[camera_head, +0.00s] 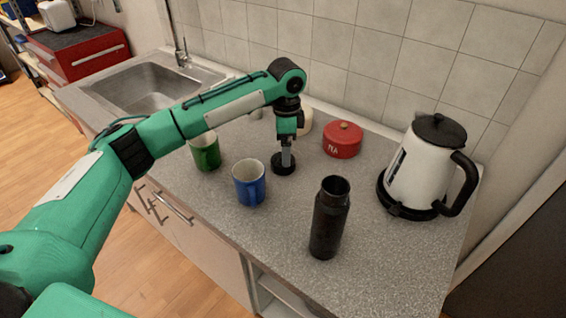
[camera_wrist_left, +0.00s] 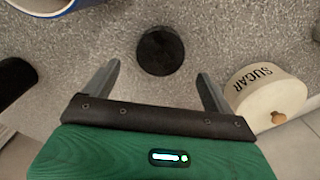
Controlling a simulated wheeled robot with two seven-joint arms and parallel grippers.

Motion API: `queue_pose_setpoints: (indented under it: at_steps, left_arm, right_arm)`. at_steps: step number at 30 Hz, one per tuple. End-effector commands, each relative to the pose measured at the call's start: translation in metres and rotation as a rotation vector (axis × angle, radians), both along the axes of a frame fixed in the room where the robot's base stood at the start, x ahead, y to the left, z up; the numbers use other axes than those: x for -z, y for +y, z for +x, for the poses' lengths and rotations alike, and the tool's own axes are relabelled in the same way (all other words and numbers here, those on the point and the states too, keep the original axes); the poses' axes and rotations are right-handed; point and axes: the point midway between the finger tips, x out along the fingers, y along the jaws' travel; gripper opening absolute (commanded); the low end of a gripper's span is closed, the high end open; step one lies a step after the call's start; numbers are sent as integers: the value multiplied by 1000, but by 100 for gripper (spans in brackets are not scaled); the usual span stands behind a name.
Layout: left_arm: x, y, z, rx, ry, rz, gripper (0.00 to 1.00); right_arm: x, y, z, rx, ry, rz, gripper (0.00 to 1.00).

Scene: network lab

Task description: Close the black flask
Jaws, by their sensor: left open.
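The black flask (camera_head: 329,217) stands upright and open-topped near the front of the counter in the head view. A round black lid (camera_head: 283,165) lies on the counter behind and left of it. My left gripper (camera_head: 287,155) points down over the lid. In the left wrist view the lid (camera_wrist_left: 160,50) lies between and beyond the spread fingers of my left gripper (camera_wrist_left: 158,82), with clear gaps on both sides. The gripper is open and empty. A dark shape at the left edge of the wrist view may be the flask. My right gripper is not in view.
A blue mug (camera_head: 249,188) and a green mug (camera_head: 206,153) stand left of the lid. A red tea canister (camera_head: 343,140) and a white kettle (camera_head: 418,168) stand right. A cream sugar canister (camera_wrist_left: 262,97) is close to one finger. Counter between lid and flask is clear.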

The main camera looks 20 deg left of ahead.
Motion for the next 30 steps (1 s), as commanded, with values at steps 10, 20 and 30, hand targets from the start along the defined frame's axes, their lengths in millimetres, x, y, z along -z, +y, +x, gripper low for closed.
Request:
queue_pose_setpoints:
  at_steps: [10,20,30]
  left_arm:
    - [35,5,-2,-1,2,0,88]
    - [52,5,-2,0,0,0,88]
    - [51,5,-2,0,0,0,58]
  right_arm:
    - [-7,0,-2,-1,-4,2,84]
    - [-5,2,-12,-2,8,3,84]
    - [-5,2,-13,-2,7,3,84]
